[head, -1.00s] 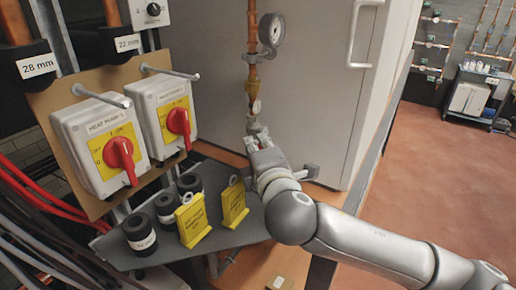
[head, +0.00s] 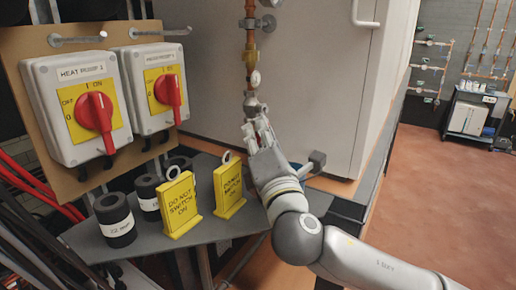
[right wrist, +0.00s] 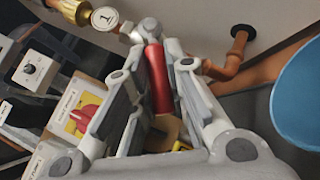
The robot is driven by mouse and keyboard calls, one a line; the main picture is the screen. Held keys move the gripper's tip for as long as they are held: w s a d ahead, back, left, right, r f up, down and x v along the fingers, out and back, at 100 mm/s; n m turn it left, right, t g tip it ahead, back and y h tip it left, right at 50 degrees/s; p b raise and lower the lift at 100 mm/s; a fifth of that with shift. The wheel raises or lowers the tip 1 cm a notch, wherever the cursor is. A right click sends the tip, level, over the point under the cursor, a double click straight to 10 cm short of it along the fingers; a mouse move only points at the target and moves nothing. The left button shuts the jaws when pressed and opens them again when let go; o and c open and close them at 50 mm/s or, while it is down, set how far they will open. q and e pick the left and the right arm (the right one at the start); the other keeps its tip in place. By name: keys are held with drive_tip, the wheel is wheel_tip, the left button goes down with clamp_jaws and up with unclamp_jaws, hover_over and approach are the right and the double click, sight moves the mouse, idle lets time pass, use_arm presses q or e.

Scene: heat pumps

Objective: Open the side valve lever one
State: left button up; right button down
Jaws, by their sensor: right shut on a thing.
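The red valve lever (right wrist: 157,78) shows in the right wrist view, hanging below a grey valve body (right wrist: 147,30). A white round tag marked 1 (right wrist: 104,18) sits on the pipe beside it; the tag also shows in the head view (head: 255,78). My right gripper (head: 257,128) is at the valve on the copper pipe, in front of the grey cabinet. In the right wrist view its fingers (right wrist: 155,85) stand on both sides of the red lever and are shut on it. The lever is mostly hidden by the fingers in the head view. My left gripper is out of view.
Two switch boxes with red knobs (head: 98,115) (head: 168,90) are at the left. Yellow "do not switch on" signs (head: 180,208) (head: 228,190) and black rolls (head: 115,220) stand on a grey shelf (head: 215,232) close to my right arm. Open floor lies right.

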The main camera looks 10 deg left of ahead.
drive_tip(key=shift+w+f+n+y, duration=0.1)
drive_tip(key=shift+f+n+y, duration=0.15)
drive_tip(key=shift+n+y, duration=0.05)
drive_tip(key=c, duration=1.4)
unclamp_jaws()
drive_tip(key=shift+c, duration=0.2)
drive_tip(key=shift+r, duration=0.1)
drive_tip(key=v, duration=1.2)
